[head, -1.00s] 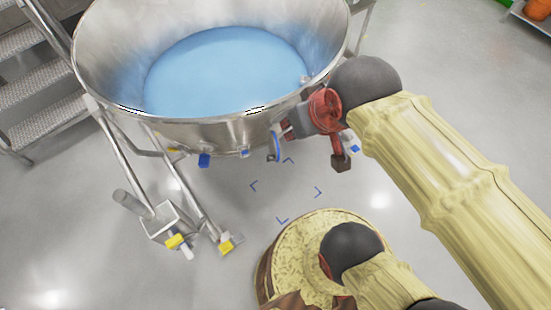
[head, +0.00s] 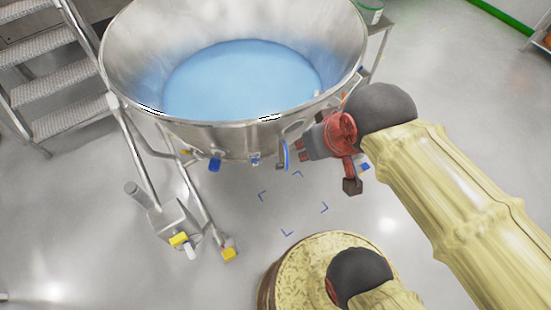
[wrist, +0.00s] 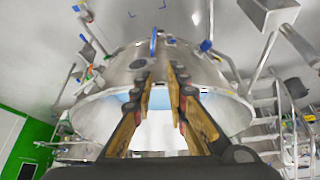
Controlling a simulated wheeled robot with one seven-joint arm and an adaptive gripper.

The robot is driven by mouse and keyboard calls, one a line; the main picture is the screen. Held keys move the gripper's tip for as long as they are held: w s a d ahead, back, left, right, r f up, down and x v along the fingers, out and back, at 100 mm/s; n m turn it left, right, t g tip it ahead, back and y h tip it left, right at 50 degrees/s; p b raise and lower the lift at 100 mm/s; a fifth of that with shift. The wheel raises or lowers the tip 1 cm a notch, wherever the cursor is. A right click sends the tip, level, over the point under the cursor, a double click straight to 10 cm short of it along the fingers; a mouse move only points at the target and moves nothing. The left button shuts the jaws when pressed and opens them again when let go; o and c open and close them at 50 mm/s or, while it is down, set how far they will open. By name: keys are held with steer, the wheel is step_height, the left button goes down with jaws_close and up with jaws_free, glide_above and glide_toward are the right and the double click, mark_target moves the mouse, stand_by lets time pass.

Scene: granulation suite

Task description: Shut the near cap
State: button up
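The steel bowl (head: 235,136) holds blue material and fills the upper middle of the head view. A thin blue disc-like part (head: 286,155) hangs at its outer wall below the rim; I take it for the near cap, though it is small. It seems to stand out from the wall, also in the wrist view (wrist: 153,42). My gripper (head: 304,149) is just right of it in the head view, apparently apart. In the wrist view, my gripper's two fingers (wrist: 159,78) are spread with nothing between them, and the blue part shows beyond the tips.
Blue fittings (head: 215,164) sit along the bowl's lower wall. A steel frame (head: 165,218) with yellow-marked feet stands below it. Metal steps (head: 60,83) are at the left.

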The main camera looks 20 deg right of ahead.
mark_target(282, 156)
steer(key=w+a+f+g, duration=0.1)
steer(key=f, duration=0.1)
steer(key=w+a+f+n+g, duration=0.1)
steer(key=f, duration=0.2)
steer(key=w+a+f+n+g, duration=0.1)
steer(key=w+a+f, duration=0.1)
steer(key=f, duration=0.1)
steer(key=shift+a+f+g, duration=0.1)
steer(key=shift+g, duration=0.2)
jaws_close()
steer(key=w+a+f+n+g+h, duration=0.1)
steer(key=w+a+f+n, duration=0.3)
steer(key=w+f+n, duration=0.35)
steer(key=w+a+f+n+g+h, duration=0.1)
steer(key=w+a+f+n+h, duration=0.15)
steer(key=w+f+n, duration=0.55)
steer(key=s+d+f+m+b, duration=0.1)
steer(key=d+f+b, duration=0.4)
steer(key=f, duration=0.5)
steer(key=shift+s+d+f+y+b, duration=0.25)
steer(key=shift+f+y+b, duration=0.1)
steer(key=shift+b, duration=0.1)
